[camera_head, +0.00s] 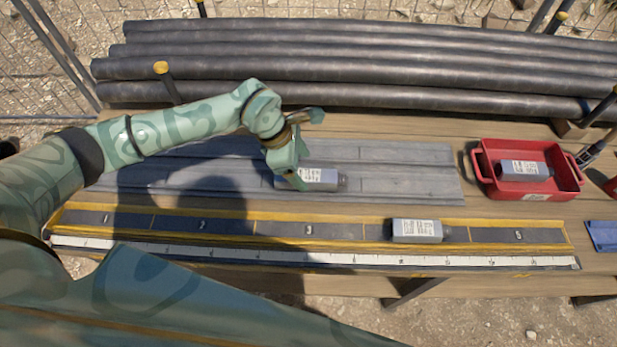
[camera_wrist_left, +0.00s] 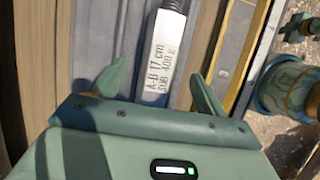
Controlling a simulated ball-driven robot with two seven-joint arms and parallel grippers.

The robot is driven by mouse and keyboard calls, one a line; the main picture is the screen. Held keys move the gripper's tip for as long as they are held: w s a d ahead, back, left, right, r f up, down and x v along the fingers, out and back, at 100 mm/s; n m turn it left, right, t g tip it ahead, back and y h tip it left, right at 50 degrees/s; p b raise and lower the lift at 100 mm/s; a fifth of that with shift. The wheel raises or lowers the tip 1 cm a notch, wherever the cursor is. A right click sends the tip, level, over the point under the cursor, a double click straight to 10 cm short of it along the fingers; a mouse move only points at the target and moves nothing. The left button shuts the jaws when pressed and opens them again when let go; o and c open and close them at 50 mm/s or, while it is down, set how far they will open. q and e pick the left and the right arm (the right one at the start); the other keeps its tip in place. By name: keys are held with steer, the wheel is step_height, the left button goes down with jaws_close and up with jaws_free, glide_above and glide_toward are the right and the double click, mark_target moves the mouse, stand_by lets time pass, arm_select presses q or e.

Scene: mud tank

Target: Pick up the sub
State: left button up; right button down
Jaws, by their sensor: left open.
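A grey cylindrical sub (camera_head: 320,179) with a white label lies on the ribbed grey mat. My left gripper (camera_head: 292,178) is at the sub's left end in the head view. In the wrist view my left gripper (camera_wrist_left: 160,87) is open, one finger on each side of the sub's line, with gaps. It holds nothing. Whether the fingers are level with the sub I cannot tell. I see no right gripper.
A similar labelled piece (camera_head: 417,230) lies in the yellow-edged lane tray (camera_head: 310,229), and another (camera_head: 524,170) in the red tray (camera_head: 500,190). Several dark pipes (camera_head: 370,67) lie along the back. A white ruler strip (camera_head: 320,257) runs along the front. The mat's right part is clear.

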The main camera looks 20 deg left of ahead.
mark_target(307, 175)
arm_select(q)
steer(key=x, duration=0.3)
steer(key=shift+f+b, duration=0.25)
steer(key=shift+b, duration=0.05)
steer(key=shift+r, duration=0.1)
steer(key=c, duration=1.3)
steer(key=shift+c, duration=0.2)
